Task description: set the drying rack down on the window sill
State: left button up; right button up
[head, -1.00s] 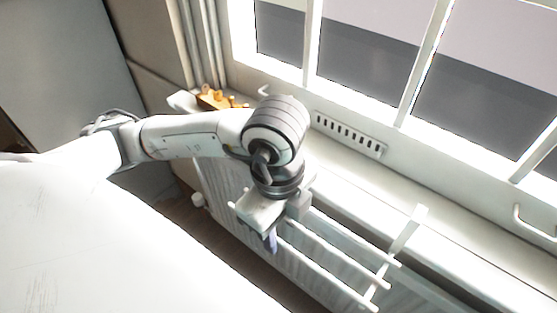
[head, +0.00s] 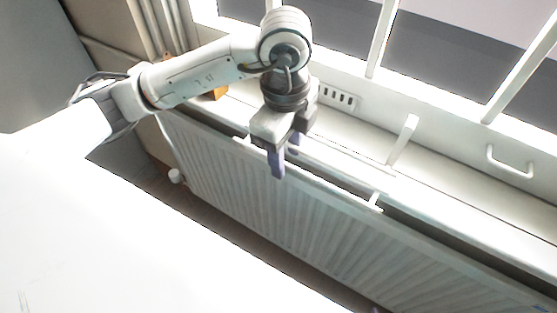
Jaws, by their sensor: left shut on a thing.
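The white drying rack (head: 340,190) shows as thin pale rails with an upright end piece at its right. My left gripper (head: 285,165) is shut on its left part, fingers pointing down. The rack lies along the front of the white window sill (head: 450,190), partly over the radiator top. I cannot tell whether it touches the sill. The gripper and wrist hide the rack's left part. My right gripper is not in view.
A ribbed white radiator (head: 270,215) stands below the sill. An orange object (head: 216,93) sits at the sill's left end, mostly behind my arm. The window has white bars and a handle (head: 510,162). The sill at right is clear.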

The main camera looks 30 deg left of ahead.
pick_arm(q)
jog(key=shift+w+d+f+b, duration=0.1)
jog(key=shift+w+f+b, duration=0.2)
jog(key=shift+w, duration=0.7)
jog(key=shift+w+a+f+b, duration=0.1)
jog(key=shift+w+f+b, duration=0.25)
jog(key=shift+w, duration=0.65)
jog(key=shift+w+d+f+b, duration=0.15)
jog(key=shift+w+b, duration=0.3)
jog(key=shift+w, duration=0.55)
jog(key=o, duration=1.1)
jog(key=r, duration=1)
jog(key=shift+s+r+p, duration=0.15)
jog(key=shift+s+p, duration=0.15)
jog(key=shift+p, duration=0.05)
